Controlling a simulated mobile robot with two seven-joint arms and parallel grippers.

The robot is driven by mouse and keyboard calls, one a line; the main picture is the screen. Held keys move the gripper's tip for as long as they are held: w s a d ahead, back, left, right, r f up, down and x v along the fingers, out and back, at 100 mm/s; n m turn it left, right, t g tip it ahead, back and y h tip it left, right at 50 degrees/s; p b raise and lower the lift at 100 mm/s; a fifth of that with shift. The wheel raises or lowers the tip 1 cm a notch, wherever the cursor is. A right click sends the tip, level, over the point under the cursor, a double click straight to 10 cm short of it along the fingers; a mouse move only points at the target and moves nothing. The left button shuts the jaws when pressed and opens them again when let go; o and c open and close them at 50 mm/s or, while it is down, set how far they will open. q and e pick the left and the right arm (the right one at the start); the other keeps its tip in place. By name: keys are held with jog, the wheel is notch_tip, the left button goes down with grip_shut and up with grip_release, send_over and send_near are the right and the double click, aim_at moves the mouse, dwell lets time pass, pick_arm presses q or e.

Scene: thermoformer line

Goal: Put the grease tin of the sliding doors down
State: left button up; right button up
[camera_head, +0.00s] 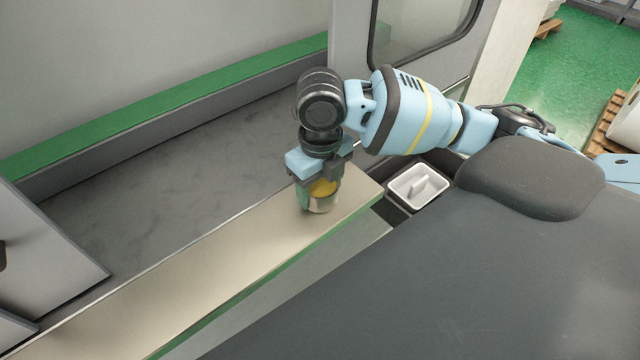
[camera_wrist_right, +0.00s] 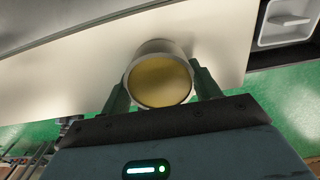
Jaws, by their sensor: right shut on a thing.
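The grease tin (camera_head: 322,203) is a small metal cylinder with yellow grease showing at its open top. My right gripper (camera_head: 319,190) is shut on it, at the right end of a long beige ledge (camera_head: 225,258). In the right wrist view the tin (camera_wrist_right: 160,78) sits between the two green fingers of the gripper (camera_wrist_right: 160,85), over the beige surface (camera_wrist_right: 60,75). The tin looks upright and at or just above the ledge; I cannot tell whether its base touches. My left gripper is not in view.
A white tray (camera_head: 419,186) sits in a dark holder right of the ledge's end; it also shows in the right wrist view (camera_wrist_right: 288,22). A grey recessed floor and a green rail (camera_head: 170,105) lie behind the ledge. The ledge is clear to the left.

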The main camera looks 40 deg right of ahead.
aim_at(320, 185)
jog(key=shift+f, duration=0.15)
jog(key=o, duration=1)
notch_tip(320, 185, up, 11)
jog(key=shift+f+p, duration=0.1)
jog(key=shift+p, duration=0.45)
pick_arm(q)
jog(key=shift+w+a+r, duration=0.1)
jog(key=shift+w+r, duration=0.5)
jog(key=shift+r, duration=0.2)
pick_arm(e)
jog(key=shift+r, duration=0.75)
